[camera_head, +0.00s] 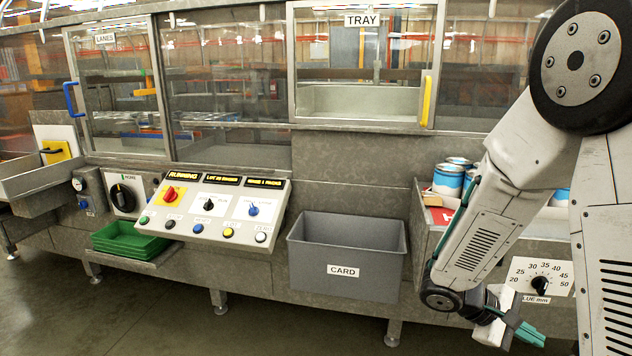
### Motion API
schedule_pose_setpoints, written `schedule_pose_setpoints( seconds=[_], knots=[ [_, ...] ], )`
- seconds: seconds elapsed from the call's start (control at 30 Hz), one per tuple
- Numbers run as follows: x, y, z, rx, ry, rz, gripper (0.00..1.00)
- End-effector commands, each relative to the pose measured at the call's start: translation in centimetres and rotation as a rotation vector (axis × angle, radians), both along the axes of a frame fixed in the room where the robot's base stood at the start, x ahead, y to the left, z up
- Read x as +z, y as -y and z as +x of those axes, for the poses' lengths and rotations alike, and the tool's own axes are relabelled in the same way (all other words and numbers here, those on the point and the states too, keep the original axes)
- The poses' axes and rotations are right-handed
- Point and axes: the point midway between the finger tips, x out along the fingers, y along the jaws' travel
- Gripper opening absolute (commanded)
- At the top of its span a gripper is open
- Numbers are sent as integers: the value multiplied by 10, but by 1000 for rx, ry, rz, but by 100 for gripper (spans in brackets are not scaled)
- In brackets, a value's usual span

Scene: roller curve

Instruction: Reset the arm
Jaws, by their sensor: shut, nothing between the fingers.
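My arm comes in from the right edge and hangs bent in front of the machine. My gripper (530,336) is at the lower right, with teal fingers pointing right and a little down. Its fingers are shut with nothing between them. It is in front of and below the dial panel (545,276) marked 20 to 50, and right of the grey CARD bin (345,256). My forearm hides part of the shelf behind it.
A sloping control panel (215,212) with knobs and buttons juts out at the centre left. Green trays (130,240) sit on a low shelf. Blue-and-white cans (449,179) stand behind my forearm. The TRAY door (428,102) has a yellow handle. The floor in front is clear.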

Motion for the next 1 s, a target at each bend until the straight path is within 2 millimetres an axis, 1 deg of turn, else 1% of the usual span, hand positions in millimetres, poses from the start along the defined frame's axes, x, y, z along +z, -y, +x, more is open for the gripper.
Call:
schedule_pose_setpoints(
  seconds=[0.03,0.1,0.17,0.3,0.5,0.6,0.7,0.8,1.0],
  knots=[
    [16,-9,-14,-62,31,49,0],
    [30,-24,-34,-143,62,127,0],
    [41,-37,-49,-204,94,198,0],
    [64,-72,-78,-317,184,372,0],
    [96,-122,-109,-417,339,626,0],
    [112,-144,-121,-442,427,745,0],
    [129,-162,-132,-455,518,847,0],
    [144,-173,-141,-453,600,913,0],
    [163,-174,-150,-410,698,947,0]
  ],
)
